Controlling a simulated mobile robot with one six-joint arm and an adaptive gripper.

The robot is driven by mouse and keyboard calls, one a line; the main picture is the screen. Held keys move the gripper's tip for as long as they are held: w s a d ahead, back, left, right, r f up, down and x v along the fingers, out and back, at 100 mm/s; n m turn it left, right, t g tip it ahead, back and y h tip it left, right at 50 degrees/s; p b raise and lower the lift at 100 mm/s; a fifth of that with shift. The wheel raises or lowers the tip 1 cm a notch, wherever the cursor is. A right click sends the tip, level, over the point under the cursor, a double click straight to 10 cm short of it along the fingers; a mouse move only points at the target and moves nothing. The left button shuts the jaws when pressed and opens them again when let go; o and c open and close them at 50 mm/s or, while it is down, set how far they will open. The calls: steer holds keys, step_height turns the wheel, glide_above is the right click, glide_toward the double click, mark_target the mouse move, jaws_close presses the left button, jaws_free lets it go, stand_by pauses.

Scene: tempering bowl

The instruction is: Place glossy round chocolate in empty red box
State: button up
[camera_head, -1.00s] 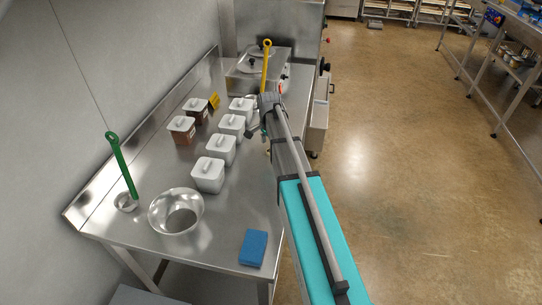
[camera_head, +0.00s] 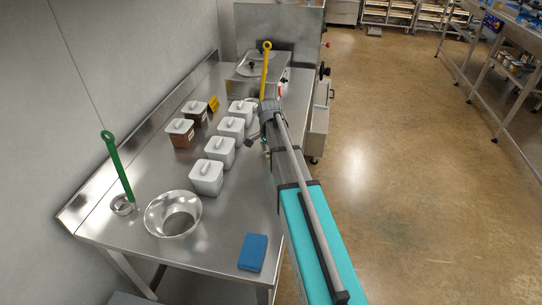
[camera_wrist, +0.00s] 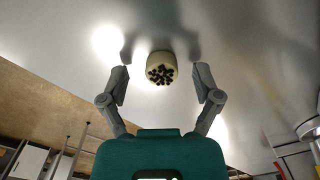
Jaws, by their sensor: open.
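My gripper (camera_wrist: 161,78) is open in the wrist view, one finger on each side of the picture's middle. A small rounded cream piece (camera_wrist: 162,60) with a cluster of dark bits on its near end shows between and beyond the fingertips, against a shiny steel surface. It looks apart from both fingers. I cannot tell whether it is the round chocolate. No empty red box can be made out. Two brown-red containers with whitish lids (camera_head: 180,133) stand at the back left.
The steel table (camera_head: 215,220) holds a row of white lidded containers (camera_head: 206,177), a steel bowl (camera_head: 173,214), a green-handled ladle (camera_head: 118,168), a blue sponge (camera_head: 253,252) and a yellow-handled tool (camera_head: 265,68). A steel machine (camera_head: 256,75) stands behind.

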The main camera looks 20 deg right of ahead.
mark_target(269, 154)
steer(key=shift+c, duration=0.2)
steer(key=c, duration=0.9)
steer(key=shift+r, duration=0.15)
step_height(269, 154, up, 3)
steer(key=p, duration=0.3)
steer(key=s+r+p, duration=0.3)
steer(key=s, duration=0.1)
steer(key=s+r+p, duration=0.3)
steer(key=s, duration=0.2)
steer(key=s+r+p, duration=0.3)
steer(key=s+p, duration=0.1)
steer(key=s, duration=0.1)
steer(key=shift+d+r, duration=0.2)
steer(key=shift+r, duration=0.15)
